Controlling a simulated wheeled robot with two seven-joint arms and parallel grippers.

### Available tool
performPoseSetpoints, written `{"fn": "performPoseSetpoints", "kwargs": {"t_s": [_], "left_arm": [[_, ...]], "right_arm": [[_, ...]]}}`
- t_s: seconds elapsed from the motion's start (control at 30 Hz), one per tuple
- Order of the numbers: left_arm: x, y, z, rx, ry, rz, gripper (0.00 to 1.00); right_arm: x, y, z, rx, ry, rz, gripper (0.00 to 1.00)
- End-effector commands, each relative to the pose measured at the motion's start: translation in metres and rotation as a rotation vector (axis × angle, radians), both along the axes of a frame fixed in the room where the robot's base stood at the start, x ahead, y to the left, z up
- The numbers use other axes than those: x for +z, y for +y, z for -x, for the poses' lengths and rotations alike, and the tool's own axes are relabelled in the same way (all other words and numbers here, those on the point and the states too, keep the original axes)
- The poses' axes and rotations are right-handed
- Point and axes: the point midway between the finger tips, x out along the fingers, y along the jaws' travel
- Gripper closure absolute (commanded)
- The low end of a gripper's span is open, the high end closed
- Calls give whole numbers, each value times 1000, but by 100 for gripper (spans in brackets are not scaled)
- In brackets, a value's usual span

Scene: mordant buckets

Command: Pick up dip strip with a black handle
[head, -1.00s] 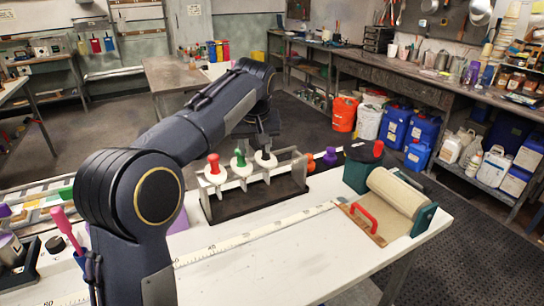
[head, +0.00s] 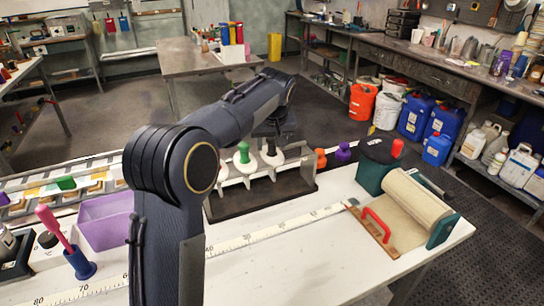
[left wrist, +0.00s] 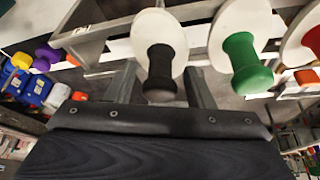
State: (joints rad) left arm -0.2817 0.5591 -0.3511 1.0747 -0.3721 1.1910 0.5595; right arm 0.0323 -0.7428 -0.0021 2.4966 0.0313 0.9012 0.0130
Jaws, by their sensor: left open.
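The dip strip with a black handle (head: 270,148) stands in a rack (head: 283,188) on the white table, with a white disc below its handle. In the left wrist view the black handle (left wrist: 162,66) points toward the camera, between the two fingers of my left gripper (left wrist: 164,74). The gripper is open, one finger to each side of the handle with gaps. In the head view its fingertips are hard to make out. Beside it stands the strip with a green handle (head: 243,153). A red handle (left wrist: 313,42) shows at the wrist view's right edge. My right gripper is not in view.
Orange (head: 320,158) and purple (head: 344,150) knobs sit right of the rack. Farther right are a dark green box (head: 372,176) and a beige roll (head: 417,197). A measuring tape (head: 265,230) runs along the table in front. A purple bin (head: 104,222) stands left of my arm.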

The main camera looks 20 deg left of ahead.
Motion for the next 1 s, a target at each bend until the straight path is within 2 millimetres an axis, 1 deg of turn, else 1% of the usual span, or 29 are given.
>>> {"fn": "performPoseSetpoints", "kwargs": {"t_s": [0.1,0.27,0.37,0.6,0.67,0.87,0.97,1.0], "left_arm": [[-5,1,-1,0,1,1,52],[-5,1,-2,0,0,1,52],[-5,1,-1,0,0,1,62],[-5,1,-2,1,-1,1,94],[-4,1,-1,1,-1,1,100],[-4,1,-2,1,-1,1,100],[3,1,-2,0,-3,1,100],[9,1,-2,0,-3,1,100]], "right_arm": [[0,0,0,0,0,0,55],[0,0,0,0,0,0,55],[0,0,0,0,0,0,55],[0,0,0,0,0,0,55],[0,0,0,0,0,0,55],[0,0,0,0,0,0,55],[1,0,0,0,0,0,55],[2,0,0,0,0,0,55]]}}
